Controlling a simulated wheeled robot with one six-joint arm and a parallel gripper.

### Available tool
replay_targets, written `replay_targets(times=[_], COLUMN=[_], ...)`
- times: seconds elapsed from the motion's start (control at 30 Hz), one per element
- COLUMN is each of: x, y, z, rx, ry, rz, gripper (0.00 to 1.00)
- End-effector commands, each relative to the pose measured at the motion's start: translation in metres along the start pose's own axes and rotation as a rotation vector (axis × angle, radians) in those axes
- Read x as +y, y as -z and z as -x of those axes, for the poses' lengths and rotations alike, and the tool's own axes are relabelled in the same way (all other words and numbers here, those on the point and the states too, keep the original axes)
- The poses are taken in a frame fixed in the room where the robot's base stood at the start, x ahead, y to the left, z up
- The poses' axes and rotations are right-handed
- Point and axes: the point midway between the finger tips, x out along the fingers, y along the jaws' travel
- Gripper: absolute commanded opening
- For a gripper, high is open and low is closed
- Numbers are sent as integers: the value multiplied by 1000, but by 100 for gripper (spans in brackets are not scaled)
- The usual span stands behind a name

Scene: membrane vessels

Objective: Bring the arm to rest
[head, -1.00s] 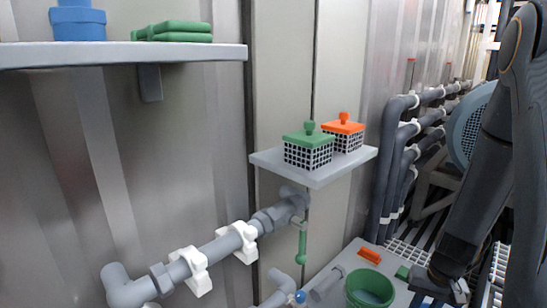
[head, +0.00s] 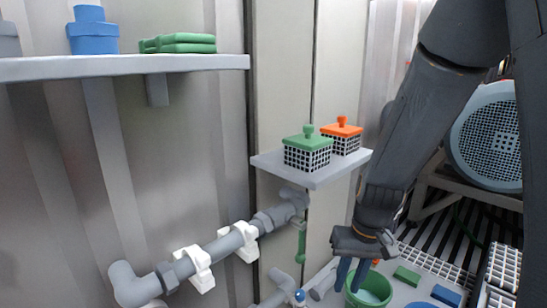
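My arm reaches down through the right half of the head view, and my gripper (head: 350,284) points downward over the lower bench. Its two dark blue fingers stand apart, and I see nothing held between them. The fingers are in front of the left part of a green bucket (head: 376,293). I cannot tell whether they touch it or how deep they reach.
A small shelf (head: 318,181) holds a green-lidded basket (head: 307,155) and an orange-lidded basket (head: 342,141), left of my arm. Grey pipes (head: 215,250) run along the wall. A green block (head: 407,276) and a blue block (head: 446,295) lie right of the bucket.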

Motion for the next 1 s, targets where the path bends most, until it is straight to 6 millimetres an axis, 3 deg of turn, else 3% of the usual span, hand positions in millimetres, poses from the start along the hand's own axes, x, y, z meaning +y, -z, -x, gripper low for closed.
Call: replay_targets(times=[0.03, 0.2, 0.4, 0.63, 1.0], x=[-30, -106, -164, -189, -206], y=[-9, -54, -117, -163, -216], z=[17, 58, 95, 116, 137], rx=[5, -2, -14, -22, -29], ry=[5, 20, 34, 42, 51], rz=[60, 218, 376, 481, 597], gripper=[23, 23, 23, 23, 23])
